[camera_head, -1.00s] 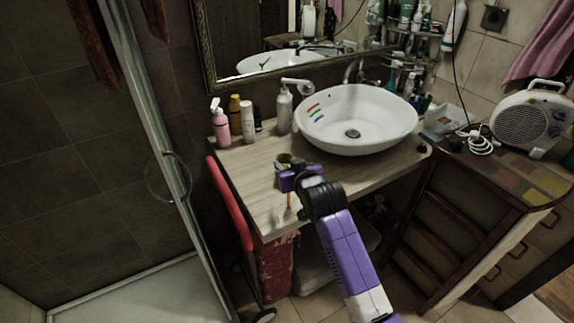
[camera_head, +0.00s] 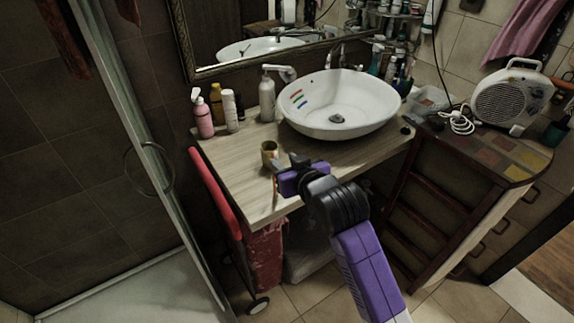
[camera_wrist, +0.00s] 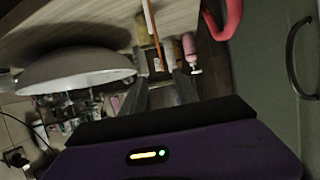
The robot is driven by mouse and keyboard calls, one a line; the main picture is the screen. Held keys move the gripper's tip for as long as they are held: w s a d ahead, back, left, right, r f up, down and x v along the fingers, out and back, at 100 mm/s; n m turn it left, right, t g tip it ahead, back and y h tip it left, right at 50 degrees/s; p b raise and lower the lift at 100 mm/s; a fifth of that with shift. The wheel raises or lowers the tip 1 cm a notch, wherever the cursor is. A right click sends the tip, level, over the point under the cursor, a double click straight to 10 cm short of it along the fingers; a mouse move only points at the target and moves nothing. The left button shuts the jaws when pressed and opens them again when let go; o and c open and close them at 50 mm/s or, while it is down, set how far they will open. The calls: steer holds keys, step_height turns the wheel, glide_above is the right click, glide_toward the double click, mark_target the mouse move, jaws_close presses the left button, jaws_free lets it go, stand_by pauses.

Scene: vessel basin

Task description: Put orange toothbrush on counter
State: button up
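The orange toothbrush (camera_head: 275,186) shows as a thin orange stick just left of my gripper, over the front part of the wooden counter (camera_head: 245,190). In the wrist view the toothbrush (camera_wrist: 152,24) runs down from the top edge, its lower end seen in line with the gap between my fingers. My gripper (camera_head: 290,162) is over the counter's front area, and its two fingers (camera_wrist: 160,82) stand apart with background visible between them. I cannot tell for certain whether the toothbrush touches a finger or rests fully on the counter.
A tan cup (camera_head: 269,154) stands on the counter just beyond my gripper. The white basin (camera_head: 338,110) is at the right, with coloured strips inside. Bottles, including a pink one (camera_head: 203,118), stand at the back left. A heater (camera_head: 512,98) is far right.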

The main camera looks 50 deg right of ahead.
steer(key=s+a+f+n+t+y, duration=0.1)
steer(key=s+a+f+n, duration=0.1)
steer(key=s+a+f, duration=0.35)
steer(key=s+a+f+n+t+y, duration=0.1)
steer(key=s+a+f+y, duration=0.1)
steer(key=s+a, duration=0.65)
steer(key=s+a+r+n+y, duration=0.1)
steer(key=s+a+r, duration=0.1)
steer(key=s, duration=0.7)
steer(key=s+a+r+n+y, duration=0.1)
steer(key=s+a+r, duration=0.1)
steer(key=s+a, duration=0.3)
steer(key=s, duration=0.4)
steer(key=shift+a+r+t+y, duration=0.15)
steer(key=shift+r+t+y, duration=0.25)
steer(key=shift+w+f, duration=0.1)
steer(key=shift+f+b, duration=0.7)
steer(key=shift+b, duration=0.05)
